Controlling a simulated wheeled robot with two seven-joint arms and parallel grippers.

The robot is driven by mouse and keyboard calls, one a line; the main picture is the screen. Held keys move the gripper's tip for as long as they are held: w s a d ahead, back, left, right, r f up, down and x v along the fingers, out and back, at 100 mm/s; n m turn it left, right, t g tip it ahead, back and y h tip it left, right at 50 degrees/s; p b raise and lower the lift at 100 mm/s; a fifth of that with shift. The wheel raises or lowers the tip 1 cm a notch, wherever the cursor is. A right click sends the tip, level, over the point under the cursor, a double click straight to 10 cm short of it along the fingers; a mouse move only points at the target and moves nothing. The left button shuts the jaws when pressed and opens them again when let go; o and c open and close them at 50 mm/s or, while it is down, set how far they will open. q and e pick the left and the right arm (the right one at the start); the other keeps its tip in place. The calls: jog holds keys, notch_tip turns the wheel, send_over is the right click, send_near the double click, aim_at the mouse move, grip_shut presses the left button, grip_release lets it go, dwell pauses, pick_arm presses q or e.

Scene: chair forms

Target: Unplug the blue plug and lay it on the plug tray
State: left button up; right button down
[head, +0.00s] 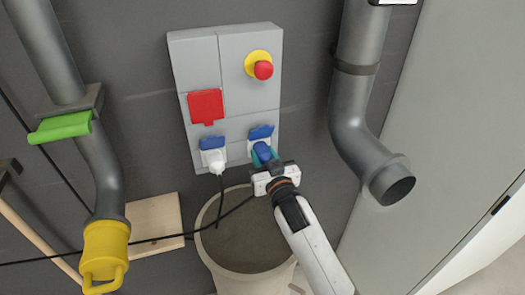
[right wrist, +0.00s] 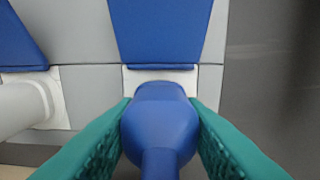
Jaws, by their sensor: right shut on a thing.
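The blue plug (head: 263,152) is at the lower right socket of the grey panel, under a raised blue lid (head: 261,132). My right gripper (head: 264,157) is shut on the blue plug; in the right wrist view its teal fingers press both sides of the plug (right wrist: 160,125). The plug's front end is in front of the white socket (right wrist: 160,76); the contact is hidden, so I cannot tell whether it is fully seated. A light wooden board (head: 154,222) lies at the lower left and may be the plug tray. My left gripper is not in view.
A white plug (head: 214,160) sits in the left socket, close beside my gripper. A large round bin (head: 246,262) stands below the panel. A black cable (head: 160,238) crosses in front. Grey pipes (head: 347,130) flank the panel, and a yellow fitting (head: 105,250) is at the left.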

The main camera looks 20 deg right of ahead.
jog(key=shift+s+r, duration=0.15)
jog(key=shift+s, duration=0.65)
jog(key=shift+s+d+p, duration=0.1)
jog(key=shift+s+p, duration=0.8)
jog(key=shift+s, duration=0.95)
jog(key=shift+s+d+p, duration=0.1)
jog(key=shift+s+p, duration=0.55)
jog(key=shift+s, duration=1.9)
